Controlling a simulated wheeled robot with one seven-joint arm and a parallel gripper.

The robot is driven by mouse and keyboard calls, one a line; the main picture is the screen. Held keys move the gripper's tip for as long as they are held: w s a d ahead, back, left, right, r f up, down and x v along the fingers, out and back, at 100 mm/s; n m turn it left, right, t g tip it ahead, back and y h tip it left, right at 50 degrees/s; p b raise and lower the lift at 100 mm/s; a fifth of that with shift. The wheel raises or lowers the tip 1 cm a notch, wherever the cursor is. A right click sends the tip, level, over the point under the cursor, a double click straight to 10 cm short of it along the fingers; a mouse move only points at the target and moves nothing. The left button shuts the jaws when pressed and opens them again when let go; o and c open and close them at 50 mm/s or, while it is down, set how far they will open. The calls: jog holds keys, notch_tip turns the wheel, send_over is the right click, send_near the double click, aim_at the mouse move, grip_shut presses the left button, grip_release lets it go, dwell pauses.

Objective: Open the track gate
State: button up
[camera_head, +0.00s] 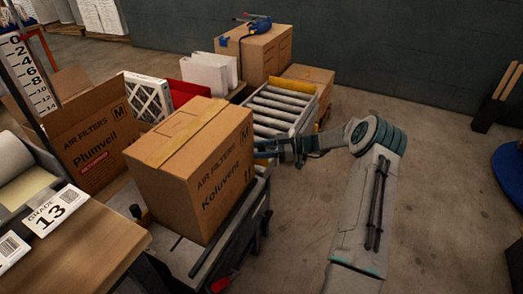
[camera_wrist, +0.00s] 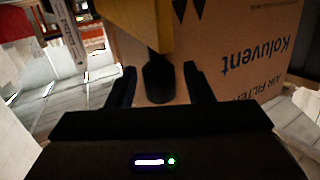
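The track gate shows as a yellow bar (camera_wrist: 138,22) with a dark rounded handle (camera_wrist: 158,82) in the wrist view. In the head view a small yellow part (camera_head: 264,155) shows beside the near end of the roller track (camera_head: 280,108), mostly hidden by my gripper and the box. My gripper (camera_wrist: 160,88) is open, with one finger on each side of the handle and a gap on both sides. My gripper (camera_head: 272,148) also shows in the head view, just right of the Koluvent box (camera_head: 195,165). I cannot tell whether the fingers touch anything.
The Koluvent box stands on the near part of the track, close to my gripper. An open Plumveil box (camera_head: 95,135) and a white-framed filter (camera_head: 148,98) stand left. Another carton (camera_head: 262,52) with a blue tape tool stands behind.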

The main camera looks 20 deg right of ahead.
jog(key=v, duration=1.4)
jog(key=shift+a, duration=0.1)
